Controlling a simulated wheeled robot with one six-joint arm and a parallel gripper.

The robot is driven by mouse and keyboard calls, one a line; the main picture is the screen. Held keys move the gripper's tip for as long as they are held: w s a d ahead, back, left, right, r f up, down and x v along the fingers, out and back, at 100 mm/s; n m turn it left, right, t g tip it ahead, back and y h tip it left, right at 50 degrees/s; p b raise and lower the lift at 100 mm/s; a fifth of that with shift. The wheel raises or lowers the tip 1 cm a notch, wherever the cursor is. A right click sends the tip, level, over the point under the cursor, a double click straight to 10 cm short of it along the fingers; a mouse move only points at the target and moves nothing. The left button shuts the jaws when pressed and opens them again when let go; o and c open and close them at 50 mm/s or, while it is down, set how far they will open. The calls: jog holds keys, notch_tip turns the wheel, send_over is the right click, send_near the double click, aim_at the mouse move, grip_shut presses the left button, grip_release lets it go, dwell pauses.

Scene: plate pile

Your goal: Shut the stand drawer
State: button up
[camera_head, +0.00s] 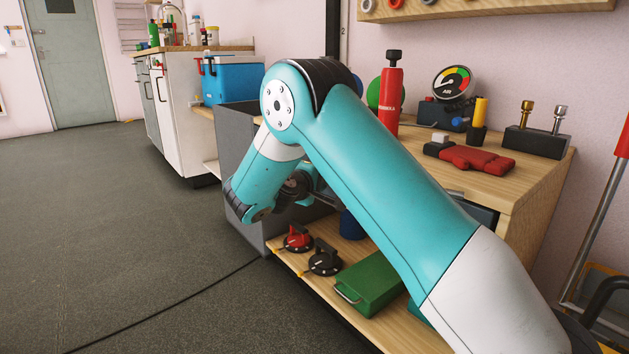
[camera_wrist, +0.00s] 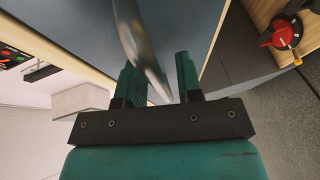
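The stand (camera_head: 540,190) has a wooden top and a lower shelf, and my arm crosses in front of it. A dark strip of the drawer front (camera_head: 484,213) shows under the top at the right; most of the drawer is hidden by my arm. In the wrist view a blue-grey drawer front (camera_wrist: 85,28) fills the upper middle, with a curved silver handle (camera_wrist: 136,38). My gripper (camera_wrist: 166,75) is at this handle, its green fingers apart with the handle between them. A gap shows beside the right finger; contact is unclear. How far out the drawer stands is hidden.
The lower shelf holds a red-topped tool (camera_head: 298,238), a black one (camera_head: 325,260) and a green box (camera_head: 370,283). A grey panel (camera_head: 237,150) stands at the left. Floor at left is clear.

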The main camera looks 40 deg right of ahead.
jog(key=p+v, duration=0.6)
jog(key=v, duration=1.1)
jog(key=shift+p, duration=0.35)
jog(key=shift+a, duration=0.1)
